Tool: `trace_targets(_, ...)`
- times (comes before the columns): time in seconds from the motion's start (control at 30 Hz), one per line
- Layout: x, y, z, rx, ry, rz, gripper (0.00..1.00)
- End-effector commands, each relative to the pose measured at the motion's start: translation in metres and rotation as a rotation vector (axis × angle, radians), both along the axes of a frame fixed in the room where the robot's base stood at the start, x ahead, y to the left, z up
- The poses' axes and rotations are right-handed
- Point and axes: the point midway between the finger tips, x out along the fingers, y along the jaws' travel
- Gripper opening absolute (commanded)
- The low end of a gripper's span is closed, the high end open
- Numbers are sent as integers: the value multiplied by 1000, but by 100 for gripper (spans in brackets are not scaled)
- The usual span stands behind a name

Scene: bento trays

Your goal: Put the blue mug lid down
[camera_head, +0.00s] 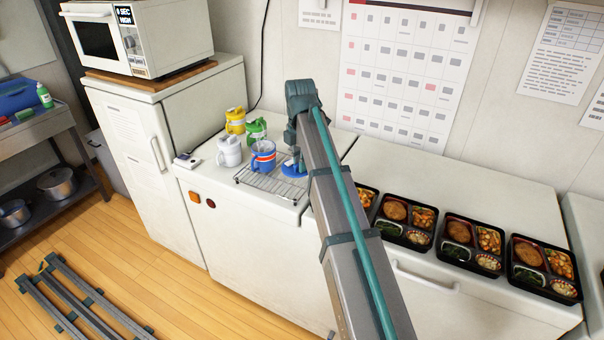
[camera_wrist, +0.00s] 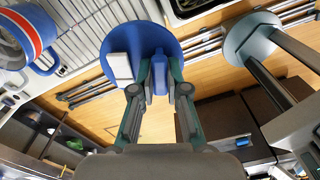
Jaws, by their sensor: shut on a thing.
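The blue mug lid (camera_head: 293,171) is a round blue disc at the right end of the wire rack in the head view. In the wrist view the lid (camera_wrist: 174,48) shows its blue face, a pale rectangular patch and an upright blue grip. My gripper (camera_wrist: 160,76) is shut on that grip; it also shows in the head view (camera_head: 296,160), partly hidden by my arm. The blue mug (camera_head: 263,158) with a red and white band stands left of the lid and apart from it. I cannot tell whether the lid touches the rack.
The wire rack (camera_head: 262,187) lies near the counter's front edge. White (camera_head: 229,152), green (camera_head: 256,130) and yellow (camera_head: 235,121) mugs stand behind and left of the blue mug. Several filled bento trays (camera_head: 470,243) line the counter at right, beyond my arm.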

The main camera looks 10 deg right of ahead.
Motion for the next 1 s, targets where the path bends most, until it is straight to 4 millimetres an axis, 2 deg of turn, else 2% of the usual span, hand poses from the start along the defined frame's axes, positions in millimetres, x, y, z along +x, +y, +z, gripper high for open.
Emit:
trace_targets(0.03,13,-2,-1,0,4,-1,0)
trace_targets(0.33,81,-11,-30,0,4,1,0)
trace_targets(0.43,91,-13,-51,0,4,2,0)
trace_targets(0.6,108,-15,-73,0,3,2,0)
trace_targets(0.87,117,-16,-86,0,2,2,0)
trace_targets(1.0,120,-16,-102,0,3,2,0)
